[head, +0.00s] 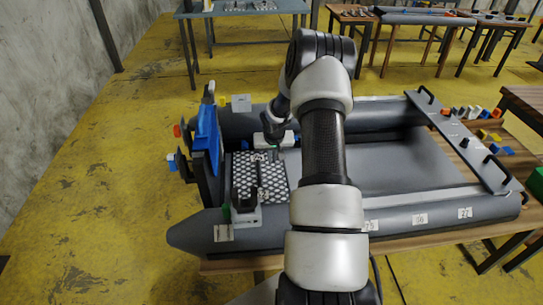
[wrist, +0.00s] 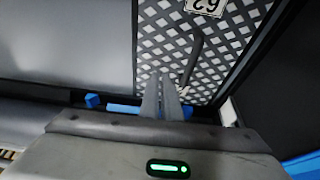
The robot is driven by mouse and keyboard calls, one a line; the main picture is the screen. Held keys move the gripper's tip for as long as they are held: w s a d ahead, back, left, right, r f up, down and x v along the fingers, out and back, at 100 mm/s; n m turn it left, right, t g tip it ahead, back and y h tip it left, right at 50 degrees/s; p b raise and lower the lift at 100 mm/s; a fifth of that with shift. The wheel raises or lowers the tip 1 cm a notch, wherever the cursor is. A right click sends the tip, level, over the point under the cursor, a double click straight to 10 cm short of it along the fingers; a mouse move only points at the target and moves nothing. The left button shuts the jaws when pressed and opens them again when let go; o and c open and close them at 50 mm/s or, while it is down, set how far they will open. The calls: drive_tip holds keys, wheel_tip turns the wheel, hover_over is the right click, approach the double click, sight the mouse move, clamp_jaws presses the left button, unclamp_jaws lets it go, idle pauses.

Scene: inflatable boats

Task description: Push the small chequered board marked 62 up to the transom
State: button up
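The small chequered board (head: 275,178) lies on the boat floor at the left end, just right of the blue and black transom (head: 207,142). How wide the gap between them is, I cannot tell. In the wrist view the board (wrist: 235,55) shows its 62 label (wrist: 206,5) upside down at the top edge, and a dark curved bar lies across it. My gripper (head: 276,150) is at the board's far right corner in the head view. In the wrist view its two fingers (wrist: 161,76) are together with nothing between them, over the board near its left edge. Contact with the board is unclear.
Grey boat tubes (head: 400,213) run along both sides of the board. A grey plank (head: 465,140) crosses the right end. The floor right of my arm is clear.

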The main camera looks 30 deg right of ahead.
sight(271, 174)
wheel_tip(271, 174, down, 6)
drive_tip(key=b, duration=0.3)
drive_tip(key=shift+f, duration=0.25)
drive_tip(key=shift+w+a+b, duration=0.2)
drive_tip(key=shift+a+b, duration=0.1)
drive_tip(key=shift+a, duration=0.35)
drive_tip(key=shift+w+a+b, duration=0.15)
drive_tip(key=shift+a+b, duration=0.15)
drive_tip(key=shift+a, duration=0.3)
drive_tip(key=shift+s+d+f, duration=0.1)
drive_tip(key=shift+s+d, duration=0.2)
drive_tip(key=shift+d, duration=0.2)
drive_tip(key=shift+s+d, duration=0.3)
drive_tip(key=shift+d, duration=0.2)
wheel_tip(271, 174, up, 9)
drive_tip(key=p, duration=0.5)
drive_tip(key=shift+w+r+p, duration=0.2)
drive_tip(key=shift+w+p, duration=0.15)
drive_tip(key=shift+p, duration=0.05)
